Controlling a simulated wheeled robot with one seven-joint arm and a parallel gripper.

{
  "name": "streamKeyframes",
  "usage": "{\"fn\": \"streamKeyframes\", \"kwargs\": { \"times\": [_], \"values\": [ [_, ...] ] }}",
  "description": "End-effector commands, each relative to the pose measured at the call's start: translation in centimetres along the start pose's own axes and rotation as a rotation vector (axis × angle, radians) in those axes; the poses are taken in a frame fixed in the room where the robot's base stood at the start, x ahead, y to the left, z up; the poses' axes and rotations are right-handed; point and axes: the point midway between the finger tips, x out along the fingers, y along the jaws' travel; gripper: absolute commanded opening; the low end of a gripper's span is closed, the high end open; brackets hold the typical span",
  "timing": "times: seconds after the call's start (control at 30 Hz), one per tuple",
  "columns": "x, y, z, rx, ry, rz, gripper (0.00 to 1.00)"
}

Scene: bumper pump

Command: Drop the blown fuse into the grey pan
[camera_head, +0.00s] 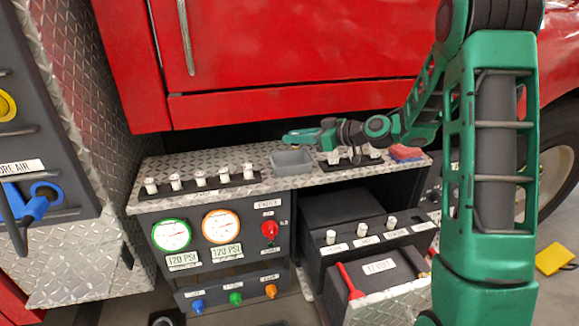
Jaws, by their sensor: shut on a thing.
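My gripper (291,138) is at the end of the green arm, over the diamond-plate ledge and pointing left. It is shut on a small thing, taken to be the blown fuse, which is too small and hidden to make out. The grey pan (292,169) is a small open tray on the ledge, just below and in front of my gripper in the picture. The gripper appears above the pan's back edge; its exact height over the pan is hard to tell.
A black strip with several white-capped fuses (200,180) stands left of the pan. Another black holder (352,161) with white pieces is right of it, beside a red and blue block (405,153). The red truck body (290,60) rises behind the ledge. Gauges and switches line the front panel below.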

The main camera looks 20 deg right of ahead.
Motion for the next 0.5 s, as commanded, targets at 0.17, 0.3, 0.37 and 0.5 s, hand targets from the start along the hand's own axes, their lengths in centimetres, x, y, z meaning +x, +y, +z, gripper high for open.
{"fn": "streamKeyframes", "kwargs": {
  "times": [0.17, 0.3, 0.37, 0.5],
  "values": [
    [-0.01, 0.0, -0.02, 0.0, 0.0, 0.0, 0.24],
    [-0.01, 0.01, -0.02, 0.0, 0.0, 0.0, 0.41],
    [-0.02, 0.01, -0.03, 0.0, 0.0, 0.0, 0.41],
    [-0.04, 0.02, -0.02, 0.0, 0.0, 0.0, 0.41]
  ]
}}
